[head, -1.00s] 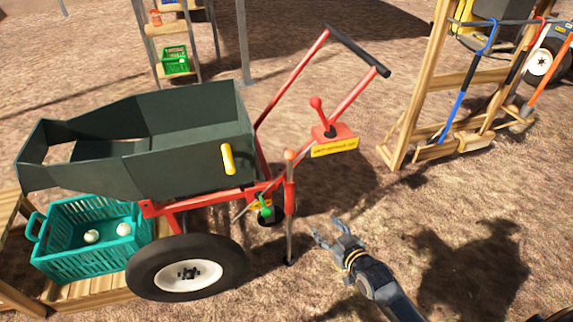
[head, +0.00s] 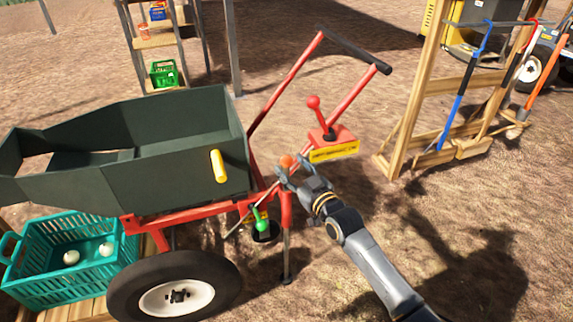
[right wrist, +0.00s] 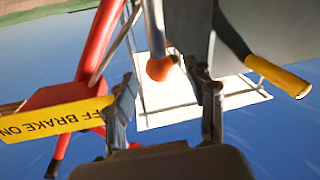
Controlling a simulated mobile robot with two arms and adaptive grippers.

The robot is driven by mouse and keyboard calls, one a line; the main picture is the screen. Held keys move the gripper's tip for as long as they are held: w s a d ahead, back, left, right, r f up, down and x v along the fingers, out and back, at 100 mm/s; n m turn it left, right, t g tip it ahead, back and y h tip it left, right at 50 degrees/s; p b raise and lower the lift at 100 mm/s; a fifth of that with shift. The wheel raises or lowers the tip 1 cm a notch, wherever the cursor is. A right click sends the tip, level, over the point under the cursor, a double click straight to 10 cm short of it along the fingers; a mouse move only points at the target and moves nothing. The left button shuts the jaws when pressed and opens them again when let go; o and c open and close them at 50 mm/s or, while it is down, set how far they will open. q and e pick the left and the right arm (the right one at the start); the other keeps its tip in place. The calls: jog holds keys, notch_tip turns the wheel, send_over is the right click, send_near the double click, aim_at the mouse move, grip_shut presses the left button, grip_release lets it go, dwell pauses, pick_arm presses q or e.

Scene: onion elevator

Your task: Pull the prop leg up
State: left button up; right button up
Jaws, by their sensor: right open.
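The prop leg (head: 286,240) is a thin grey rod standing upright at the cart's red frame, its foot on the ground. Its orange knob (head: 286,161) is at the top. My right gripper (head: 290,177) is open at the knob, with the fingers spread. In the right wrist view the orange knob (right wrist: 160,68) shows ahead, between the open fingertips (right wrist: 168,78). I cannot tell whether the fingers touch it. My left gripper is not in view.
The red brake lever (head: 314,103) with its yellow label (head: 334,151) stands close by. A green knob (head: 262,224) sits lower on the frame. The dark green hopper (head: 190,165) has a yellow handle (head: 218,166). A wooden tool rack (head: 400,140) stands right, and a teal crate (head: 60,285) at left.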

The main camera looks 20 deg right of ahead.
aim_at(290, 165)
jog(key=shift+x, duration=1.6)
grip_shut()
